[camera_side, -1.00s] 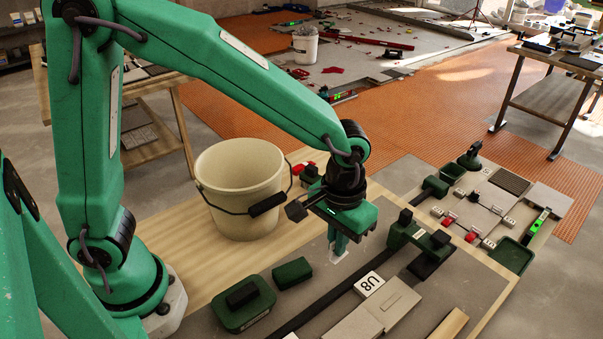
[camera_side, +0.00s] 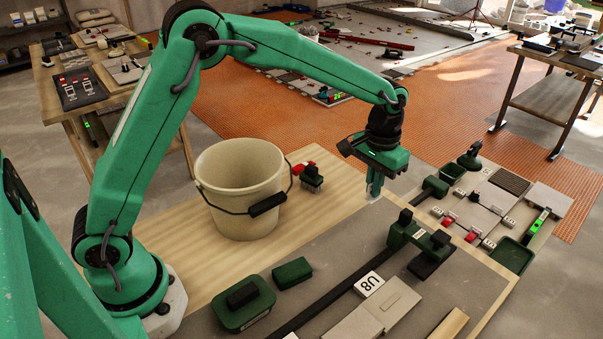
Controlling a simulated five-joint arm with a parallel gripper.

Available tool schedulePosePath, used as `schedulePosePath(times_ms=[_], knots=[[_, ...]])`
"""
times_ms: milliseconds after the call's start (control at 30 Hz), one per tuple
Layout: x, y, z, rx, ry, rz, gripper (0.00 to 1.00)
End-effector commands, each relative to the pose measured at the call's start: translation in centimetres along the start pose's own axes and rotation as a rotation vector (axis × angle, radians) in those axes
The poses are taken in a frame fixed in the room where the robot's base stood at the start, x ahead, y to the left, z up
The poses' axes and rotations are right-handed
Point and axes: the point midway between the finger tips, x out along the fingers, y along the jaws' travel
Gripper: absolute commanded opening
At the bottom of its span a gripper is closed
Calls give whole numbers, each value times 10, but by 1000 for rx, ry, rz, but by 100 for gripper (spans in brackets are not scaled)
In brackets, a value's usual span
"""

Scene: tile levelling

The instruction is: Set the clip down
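My gripper (camera_side: 374,190) points down over the far edge of the grey work surface, right of the bucket. Its fingers are close together, with a small pale clip (camera_side: 371,200) at their tips. The clip is small and partly hidden by the fingers. I cannot tell whether it touches the surface below.
A cream bucket (camera_side: 240,188) stands on the wooden bench to the left. A green rail tool (camera_side: 420,238) and a U8 tile (camera_side: 369,284) lie nearer. A board (camera_side: 462,208) with red wedges is at right.

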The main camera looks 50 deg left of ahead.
Motion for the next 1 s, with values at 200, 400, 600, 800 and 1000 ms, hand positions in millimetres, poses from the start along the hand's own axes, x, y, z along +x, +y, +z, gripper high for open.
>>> schedulePosePath(times_ms=[200,400,600,800,1000], knots=[[2,-3,-2,0,-1,0,0],[14,-18,-12,-3,-3,-1,0],[33,-44,-30,-4,-3,-1,0],[52,-71,-48,-4,-2,0,0],[66,-91,-62,-2,-1,0,0]])
